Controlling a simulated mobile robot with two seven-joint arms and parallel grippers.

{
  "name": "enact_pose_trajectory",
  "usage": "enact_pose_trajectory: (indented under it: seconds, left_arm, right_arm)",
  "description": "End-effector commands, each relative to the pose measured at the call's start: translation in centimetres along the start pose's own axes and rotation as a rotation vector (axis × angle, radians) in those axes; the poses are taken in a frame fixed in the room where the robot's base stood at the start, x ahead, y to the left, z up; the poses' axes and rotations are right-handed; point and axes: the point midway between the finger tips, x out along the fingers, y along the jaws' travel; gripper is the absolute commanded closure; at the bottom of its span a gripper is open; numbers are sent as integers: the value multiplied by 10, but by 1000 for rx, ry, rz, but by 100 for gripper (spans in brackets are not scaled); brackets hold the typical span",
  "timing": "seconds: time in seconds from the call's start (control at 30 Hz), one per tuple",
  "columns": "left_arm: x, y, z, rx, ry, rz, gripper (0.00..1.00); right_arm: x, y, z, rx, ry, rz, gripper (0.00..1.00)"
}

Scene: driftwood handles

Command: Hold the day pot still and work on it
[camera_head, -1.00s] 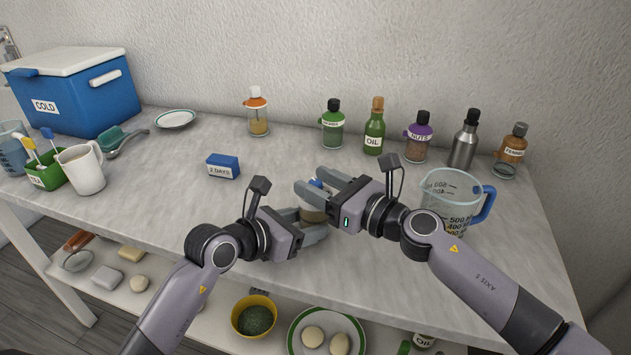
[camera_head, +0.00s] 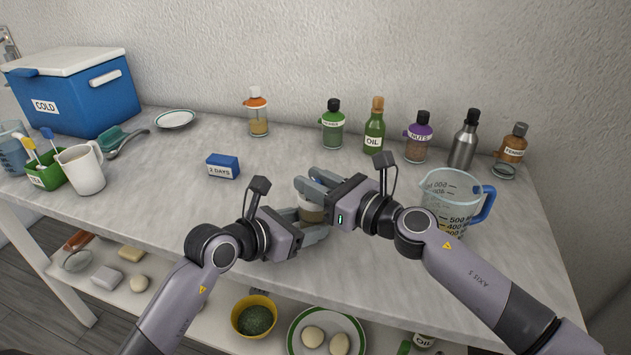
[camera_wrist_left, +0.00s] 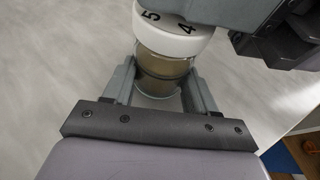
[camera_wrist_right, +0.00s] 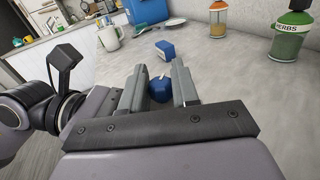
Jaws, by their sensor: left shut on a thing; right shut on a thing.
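The day pot (camera_head: 311,213) stands on the worktop between my two grippers. In the left wrist view its tan glass body (camera_wrist_left: 162,72) and white lid ring (camera_wrist_left: 172,38) show, with the numbers 5 and 4 readable. My left gripper (camera_head: 316,225) is shut around the body, low down. My right gripper (camera_head: 308,186) is above it, shut on the blue knob (camera_wrist_right: 160,89) on the lid, which has a white mark. In the head view the right fingers hide the knob and most of the lid. The blue block (camera_head: 222,167) marked "2 DAYS" lies behind, to the left.
A glass measuring jug (camera_head: 452,203) stands close to the right arm. Several bottles and jars, including the oil bottle (camera_head: 374,130), line the wall. A white mug (camera_head: 82,170) and a blue cold box (camera_head: 75,90) are at left.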

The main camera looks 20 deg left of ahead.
Motion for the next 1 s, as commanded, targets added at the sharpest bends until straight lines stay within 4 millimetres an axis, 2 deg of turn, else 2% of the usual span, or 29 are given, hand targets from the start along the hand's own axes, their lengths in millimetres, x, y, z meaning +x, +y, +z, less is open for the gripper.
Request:
enact_pose_trajectory:
  seconds: [0.47,1.0]
  left_arm:
    - [1,0,-4,4,10,-1,82]
    - [1,-2,-4,-1,10,-6,82]
  right_arm:
    - [4,5,5,-5,-8,-129,100]
    - [2,4,4,5,-15,-382,100]
